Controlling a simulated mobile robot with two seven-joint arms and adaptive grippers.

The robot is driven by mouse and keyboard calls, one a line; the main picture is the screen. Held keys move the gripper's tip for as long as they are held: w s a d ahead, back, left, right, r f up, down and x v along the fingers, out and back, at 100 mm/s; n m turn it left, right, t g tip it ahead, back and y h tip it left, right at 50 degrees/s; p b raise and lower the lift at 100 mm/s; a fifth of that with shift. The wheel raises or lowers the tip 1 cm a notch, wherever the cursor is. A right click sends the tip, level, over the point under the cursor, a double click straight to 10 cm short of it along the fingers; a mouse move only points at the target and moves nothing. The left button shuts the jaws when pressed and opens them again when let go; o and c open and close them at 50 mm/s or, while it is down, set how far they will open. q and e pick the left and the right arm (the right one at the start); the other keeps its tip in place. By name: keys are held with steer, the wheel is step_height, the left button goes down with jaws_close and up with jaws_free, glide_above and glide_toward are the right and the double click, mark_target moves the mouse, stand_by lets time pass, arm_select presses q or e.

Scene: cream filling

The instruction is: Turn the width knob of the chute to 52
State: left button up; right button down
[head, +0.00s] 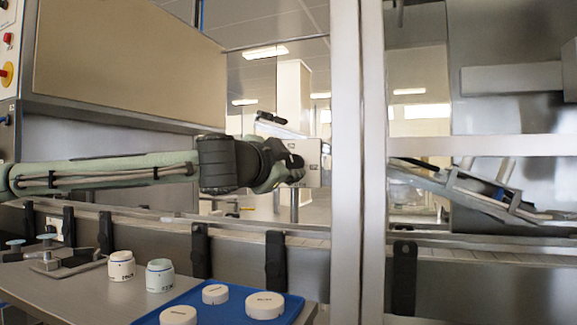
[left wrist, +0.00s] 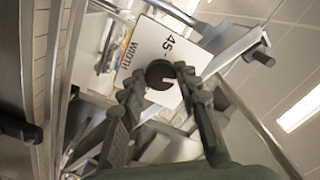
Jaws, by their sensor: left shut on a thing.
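The width knob (left wrist: 160,80) is a round black knob with a light pointer line. It sits on a white plate (left wrist: 150,48) marked "WIDTH" and "45" in the left wrist view. The pointer lies towards the lower right of the knob in that view. My left gripper (left wrist: 158,75) has its two fingers on either side of the knob and is shut on it. In the head view my left gripper (head: 290,165) reaches the pale plate box (head: 313,165) from the left and hides the knob. My right gripper is in neither view.
A steel rail (head: 160,216) runs below my left arm. A vertical post (head: 346,160) stands right of the plate. A sloped metal trough (head: 470,190) is beyond it. White jars (head: 160,277) and a blue tray (head: 235,309) are in front.

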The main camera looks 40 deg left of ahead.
arm_select(q)
steer(key=o, duration=1.2)
steer(key=shift+c, duration=0.2)
steer(key=v, duration=1.2)
